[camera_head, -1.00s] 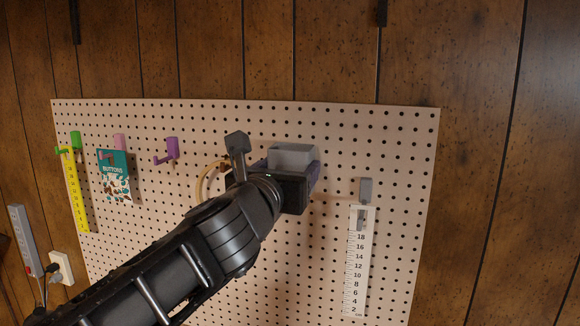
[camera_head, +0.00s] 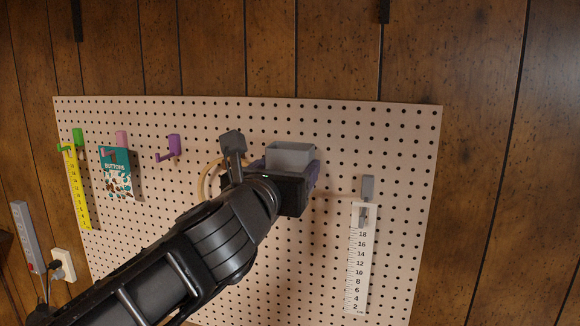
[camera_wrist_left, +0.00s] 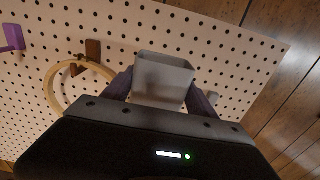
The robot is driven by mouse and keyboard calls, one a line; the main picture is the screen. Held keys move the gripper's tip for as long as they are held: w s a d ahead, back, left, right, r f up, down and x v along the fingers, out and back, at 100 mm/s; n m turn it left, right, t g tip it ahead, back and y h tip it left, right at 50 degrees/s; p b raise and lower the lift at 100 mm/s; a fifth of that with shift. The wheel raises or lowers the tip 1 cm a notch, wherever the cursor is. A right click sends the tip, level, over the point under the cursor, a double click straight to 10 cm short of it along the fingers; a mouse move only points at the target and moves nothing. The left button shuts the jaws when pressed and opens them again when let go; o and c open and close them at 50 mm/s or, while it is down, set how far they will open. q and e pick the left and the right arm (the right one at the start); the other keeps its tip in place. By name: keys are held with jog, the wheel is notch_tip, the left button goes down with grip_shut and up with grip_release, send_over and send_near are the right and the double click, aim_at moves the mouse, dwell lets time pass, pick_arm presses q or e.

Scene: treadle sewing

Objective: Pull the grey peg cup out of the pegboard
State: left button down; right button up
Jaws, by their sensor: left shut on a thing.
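The grey peg cup (camera_head: 290,153) is a small open-topped box at the upper middle of the pegboard (camera_head: 330,129). My left gripper (camera_head: 287,170) is shut on the cup, with a finger on either side of it. The left wrist view also shows the cup (camera_wrist_left: 162,82) between the two dark fingers (camera_wrist_left: 160,88). The cup's top opening shows, tilted a little toward the head camera. Its back and pegs are hidden, so I cannot tell whether it still touches the board. My right gripper is in neither view.
A wooden hoop (camera_wrist_left: 54,82) hangs close to the left of the gripper. A white ruler (camera_head: 359,262) hangs from a grey hook (camera_head: 367,187) to the right. A purple hook (camera_head: 172,148), a BUTTONS packet (camera_head: 116,173) and a yellow tape (camera_head: 78,190) hang further left.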

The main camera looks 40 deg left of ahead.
pick_arm(q)
jog(key=shift+v, duration=1.7)
jog(key=shift+f, duration=0.1)
